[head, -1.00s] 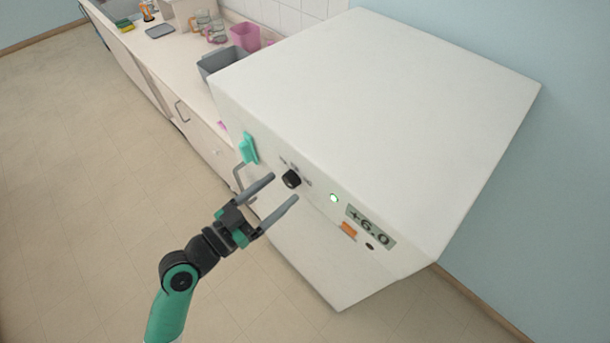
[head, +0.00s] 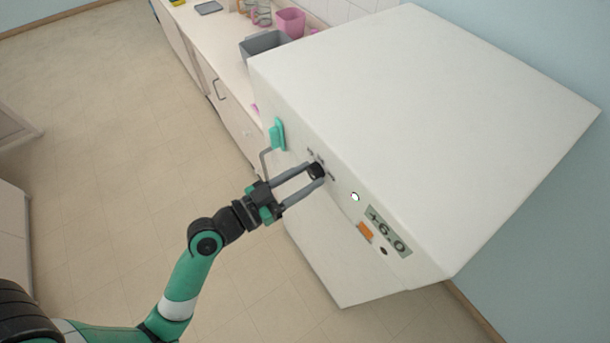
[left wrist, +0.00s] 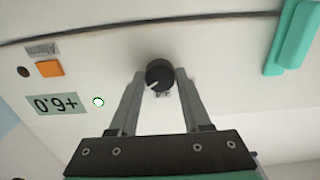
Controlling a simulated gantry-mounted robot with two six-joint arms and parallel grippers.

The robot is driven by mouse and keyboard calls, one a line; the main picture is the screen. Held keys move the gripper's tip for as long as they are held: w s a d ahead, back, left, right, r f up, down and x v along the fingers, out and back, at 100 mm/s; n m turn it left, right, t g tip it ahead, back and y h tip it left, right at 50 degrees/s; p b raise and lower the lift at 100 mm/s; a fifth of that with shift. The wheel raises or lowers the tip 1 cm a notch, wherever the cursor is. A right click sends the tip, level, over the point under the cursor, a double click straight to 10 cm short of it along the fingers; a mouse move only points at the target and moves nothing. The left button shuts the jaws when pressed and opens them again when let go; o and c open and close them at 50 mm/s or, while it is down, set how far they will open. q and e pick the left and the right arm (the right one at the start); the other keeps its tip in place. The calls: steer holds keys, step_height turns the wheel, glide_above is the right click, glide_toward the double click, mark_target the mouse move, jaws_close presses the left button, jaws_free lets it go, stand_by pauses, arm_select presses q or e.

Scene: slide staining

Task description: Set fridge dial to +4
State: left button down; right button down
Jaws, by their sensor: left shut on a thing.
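The white fridge (head: 420,110) fills the right half of the head view. Its black round dial (head: 316,171) is on the front panel; the dial also shows in the left wrist view (left wrist: 160,75), with a white pointer mark on it. My left gripper (head: 313,172) is shut on the dial, one finger on each side. In the left wrist view the fingers (left wrist: 160,84) flank the dial. The display (head: 387,231) reads +6.0. The printed marks around the dial are partly hidden and too small to read. My right gripper is not in view.
A green status light (head: 354,197), an orange alarm button (head: 365,232) and a small dark round hole (head: 383,251) are right of the dial. A teal handle (head: 277,134) sticks out to its left. A counter with a grey bin (head: 264,44) stands behind. The floor in front is clear.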

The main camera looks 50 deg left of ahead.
arm_select(q)
steer(key=shift+n, duration=0.4)
steer(key=n+p, duration=0.2)
steer(key=n, duration=0.3)
steer(key=shift+r+n+p, duration=0.1)
steer(key=shift+n+p, duration=0.2)
steer(key=shift+p, duration=0.05)
steer(key=n+p, duration=0.2)
steer(key=n, duration=0.3)
steer(key=shift+n, duration=0.3)
steer(key=shift+c, duration=1.8)
jaws_free()
